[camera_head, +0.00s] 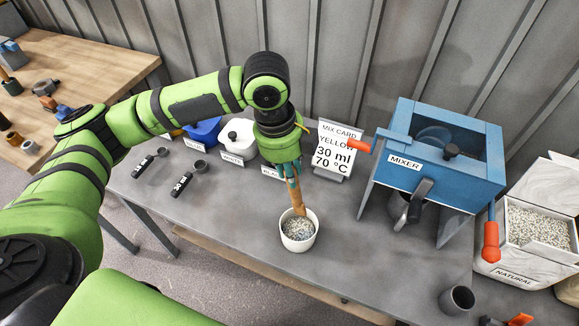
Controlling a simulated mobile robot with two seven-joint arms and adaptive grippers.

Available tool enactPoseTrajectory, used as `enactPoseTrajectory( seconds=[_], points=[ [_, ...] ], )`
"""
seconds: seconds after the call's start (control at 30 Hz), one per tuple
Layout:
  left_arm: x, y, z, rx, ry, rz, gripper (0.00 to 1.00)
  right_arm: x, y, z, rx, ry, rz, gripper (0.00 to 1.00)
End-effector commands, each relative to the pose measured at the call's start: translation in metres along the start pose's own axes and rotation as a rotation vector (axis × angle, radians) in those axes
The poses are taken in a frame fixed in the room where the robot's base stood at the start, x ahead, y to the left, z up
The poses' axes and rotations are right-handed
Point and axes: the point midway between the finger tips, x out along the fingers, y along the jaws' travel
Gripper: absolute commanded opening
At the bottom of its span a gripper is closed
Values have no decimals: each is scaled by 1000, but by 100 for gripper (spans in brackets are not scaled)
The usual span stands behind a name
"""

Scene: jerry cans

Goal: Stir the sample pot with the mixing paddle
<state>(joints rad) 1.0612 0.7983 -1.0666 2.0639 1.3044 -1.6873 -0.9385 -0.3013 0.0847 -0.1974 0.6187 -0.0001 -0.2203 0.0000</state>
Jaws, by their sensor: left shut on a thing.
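The sample pot (298,241) is a small white pot on the grey table, holding speckled grey-white granules. The mixing paddle (297,199) is a wooden stick, held nearly upright. My left gripper (291,175) is shut on its upper part, above the pot. The paddle's lower end is down inside the pot's rim, at the granules; its tip is hidden there. My right gripper is not in view.
A blue mixer (446,150) stands right of the pot, with a mix card (335,150) behind. Black-handled scoops (182,184) lie left, near blue and white tubs (237,139). Table around the pot is clear.

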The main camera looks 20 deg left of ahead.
Motion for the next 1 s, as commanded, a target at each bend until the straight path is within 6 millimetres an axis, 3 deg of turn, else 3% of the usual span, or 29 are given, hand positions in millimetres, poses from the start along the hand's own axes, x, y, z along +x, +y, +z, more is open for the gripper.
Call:
enactPoseTrajectory(
  seconds=[0.3,0.7,1.0],
  points=[
    [21,7,5,-3,-3,-1,0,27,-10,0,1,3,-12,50],
    [49,16,11,-2,-2,0,0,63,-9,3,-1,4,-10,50],
    [74,16,10,-3,-1,1,0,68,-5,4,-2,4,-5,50]
  ],
)
